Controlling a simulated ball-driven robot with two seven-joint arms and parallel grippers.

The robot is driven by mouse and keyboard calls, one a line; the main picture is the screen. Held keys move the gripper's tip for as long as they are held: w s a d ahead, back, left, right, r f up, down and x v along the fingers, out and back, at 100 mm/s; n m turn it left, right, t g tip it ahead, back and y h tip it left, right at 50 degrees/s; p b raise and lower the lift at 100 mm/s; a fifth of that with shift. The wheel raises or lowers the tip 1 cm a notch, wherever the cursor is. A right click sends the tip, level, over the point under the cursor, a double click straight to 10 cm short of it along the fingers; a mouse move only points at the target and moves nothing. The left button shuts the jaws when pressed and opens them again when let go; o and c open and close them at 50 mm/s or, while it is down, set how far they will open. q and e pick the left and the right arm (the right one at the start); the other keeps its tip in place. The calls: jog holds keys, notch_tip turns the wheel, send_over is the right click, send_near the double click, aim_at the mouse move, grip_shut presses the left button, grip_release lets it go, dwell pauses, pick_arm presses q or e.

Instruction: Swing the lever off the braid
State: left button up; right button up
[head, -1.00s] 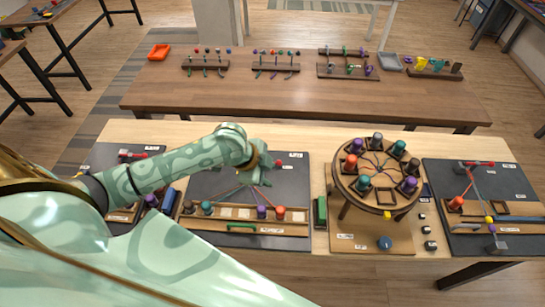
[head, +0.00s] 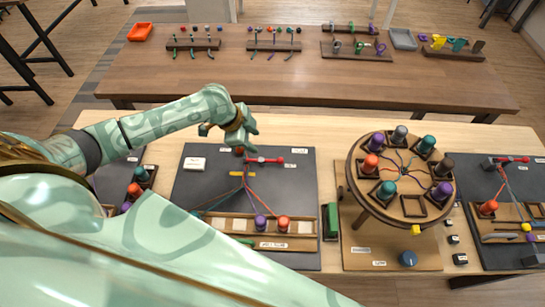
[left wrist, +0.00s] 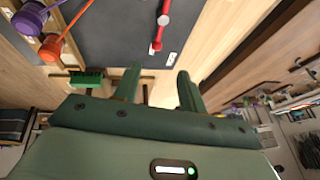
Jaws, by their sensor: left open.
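A red lever (head: 265,161) lies across the upper part of the dark braiding board (head: 300,205). It also shows in the left wrist view (left wrist: 161,28), with a round red knob. Below it in the head view, several cords (head: 248,192) meet near a yellow piece (head: 237,174). They fan down to weighted bobbins, a purple one (head: 261,223) and an orange one (head: 283,224) among them. My left gripper (head: 250,134) is open and empty above the board's far edge, apart from the lever. Its spread fingers show in the left wrist view (left wrist: 157,85).
A round bobbin stand (head: 357,195) stands to the right, with another dark board (head: 510,245) beyond it. A green block (head: 331,221) lies between board and stand. A back table (head: 200,73) holds racks and trays.

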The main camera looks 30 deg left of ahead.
aim_at(273, 161)
pick_arm(q)
jog(key=b+x, duration=0.4)
jog(key=x, duration=1.1)
jog(key=shift+d+b, duration=0.1)
jog(key=shift+b, duration=0.3)
jog(key=shift+s, duration=0.1)
jog(key=shift+c, duration=0.5)
grip_shut()
